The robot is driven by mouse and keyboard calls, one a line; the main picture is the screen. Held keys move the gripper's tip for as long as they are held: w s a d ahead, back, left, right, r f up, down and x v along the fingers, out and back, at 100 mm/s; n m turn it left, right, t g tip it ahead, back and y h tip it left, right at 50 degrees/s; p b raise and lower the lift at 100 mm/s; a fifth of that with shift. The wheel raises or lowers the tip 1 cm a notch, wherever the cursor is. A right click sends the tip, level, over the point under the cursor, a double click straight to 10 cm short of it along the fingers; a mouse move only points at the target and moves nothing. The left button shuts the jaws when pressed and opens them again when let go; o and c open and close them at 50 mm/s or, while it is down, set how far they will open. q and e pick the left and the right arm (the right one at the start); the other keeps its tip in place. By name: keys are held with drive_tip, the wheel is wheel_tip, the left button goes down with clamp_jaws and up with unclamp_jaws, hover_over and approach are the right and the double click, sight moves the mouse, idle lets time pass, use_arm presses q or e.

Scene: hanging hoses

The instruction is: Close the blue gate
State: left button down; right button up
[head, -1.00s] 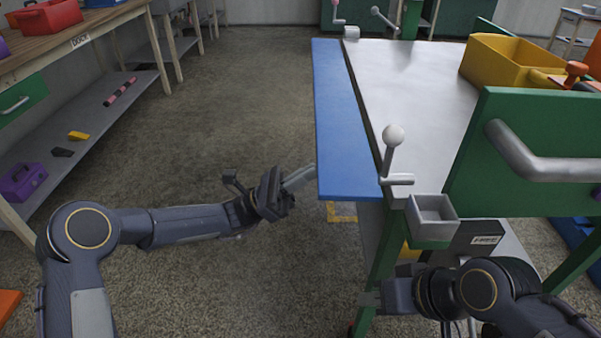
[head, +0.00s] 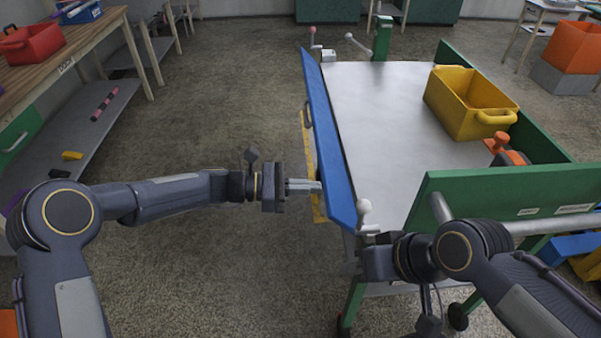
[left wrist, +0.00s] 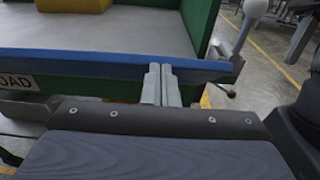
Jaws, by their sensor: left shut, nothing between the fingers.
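The blue gate (head: 328,135) is a long panel along the left side of the grey-topped cart (head: 385,120). It stands tilted up, its outer face partly visible with a dark handle (head: 307,113). My left gripper (head: 318,187) is shut and empty, its fingertips at the gate's outer side near the near end. In the left wrist view the finger pair (left wrist: 161,85) meets the blue gate edge (left wrist: 90,65). A white-knobbed lever (head: 364,206) stands at the cart's near left corner. My right gripper (head: 352,268) is beside that corner, below the lever; its fingers are unclear.
A yellow bin (head: 470,103) stands on the cart's right part. A green end panel (head: 500,196) closes the near end. A pink-knobbed lever (head: 312,32) is at the far corner. The floor left of the cart is clear up to a workbench (head: 75,45).

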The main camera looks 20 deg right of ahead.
use_arm(q)
drive_tip(key=d+r+y+p, duration=0.1)
drive_tip(key=y+p, duration=0.1)
drive_tip(key=p, duration=0.2)
drive_tip(key=s+d+r+t+y+p, duration=0.1)
drive_tip(key=d+r+y+p, duration=0.1)
drive_tip(key=p, duration=0.2)
drive_tip(key=s+d+r+y+p, duration=0.1)
drive_tip(key=d+r+p, duration=0.1)
drive_tip(key=p, duration=0.3)
drive_tip(key=shift+d+t+y, duration=0.25)
drive_tip(key=shift+t+y, duration=0.05)
drive_tip(key=shift+y, duration=0.1)
drive_tip(key=shift+s+d+y+p, duration=0.1)
drive_tip(key=shift+d+y+p, duration=0.2)
drive_tip(key=shift+d+p, duration=0.3)
drive_tip(key=shift+d+r+p, duration=0.15)
drive_tip(key=shift+d+p, duration=0.35)
drive_tip(key=shift+p, duration=0.1)
